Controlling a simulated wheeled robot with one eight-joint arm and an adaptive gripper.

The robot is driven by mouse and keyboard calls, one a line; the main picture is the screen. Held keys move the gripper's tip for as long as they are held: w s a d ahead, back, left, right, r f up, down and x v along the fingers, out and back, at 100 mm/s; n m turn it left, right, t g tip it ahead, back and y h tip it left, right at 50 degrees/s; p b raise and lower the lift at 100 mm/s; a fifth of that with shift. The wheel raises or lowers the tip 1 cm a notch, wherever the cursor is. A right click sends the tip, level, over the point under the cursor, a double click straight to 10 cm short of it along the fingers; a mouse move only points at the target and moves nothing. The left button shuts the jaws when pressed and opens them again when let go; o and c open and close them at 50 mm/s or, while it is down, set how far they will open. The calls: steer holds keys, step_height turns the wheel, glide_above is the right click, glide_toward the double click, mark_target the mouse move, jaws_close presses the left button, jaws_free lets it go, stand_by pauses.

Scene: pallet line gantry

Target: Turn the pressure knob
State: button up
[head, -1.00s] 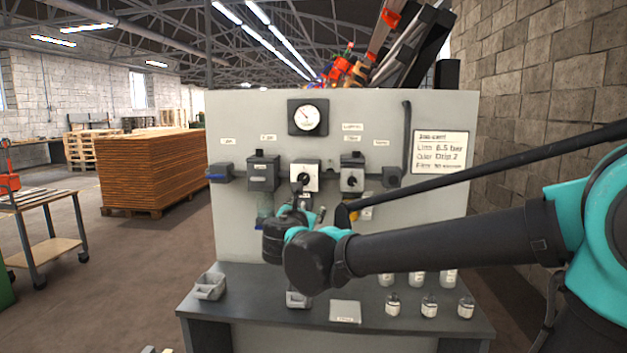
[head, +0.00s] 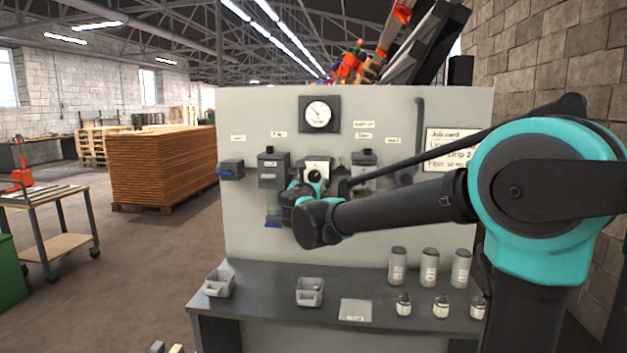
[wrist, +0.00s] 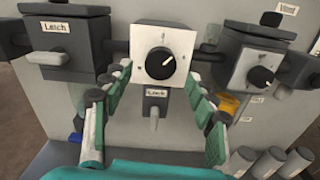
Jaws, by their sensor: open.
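A black round knob with a white mark (wrist: 160,63) sits on a white square plate in the middle of the wrist view. In the head view the same white plate (head: 318,166) is on the grey panel below a round pressure gauge (head: 319,113). A second black knob (wrist: 261,76) is on the unit to the right. My gripper (wrist: 155,82) is open and empty, its two fingers either side of the knob's plate and their tips a little below the knob. I cannot tell whether they touch the plate. In the head view my gripper (head: 303,190) partly hides the units.
A small labelled lever (wrist: 154,107) hangs below the plate between my fingers. A dark box (wrist: 66,45) is close on the left. A bench (head: 270,300) below holds bins, bottles and canisters. A job card (head: 450,147) is partly behind my arm.

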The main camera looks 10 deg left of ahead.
mark_target(314, 178)
steer(key=shift+w+d, duration=0.1)
steer(key=shift+w, duration=1.9)
steer(key=c, duration=1.2)
steer(key=shift+o, duration=0.2)
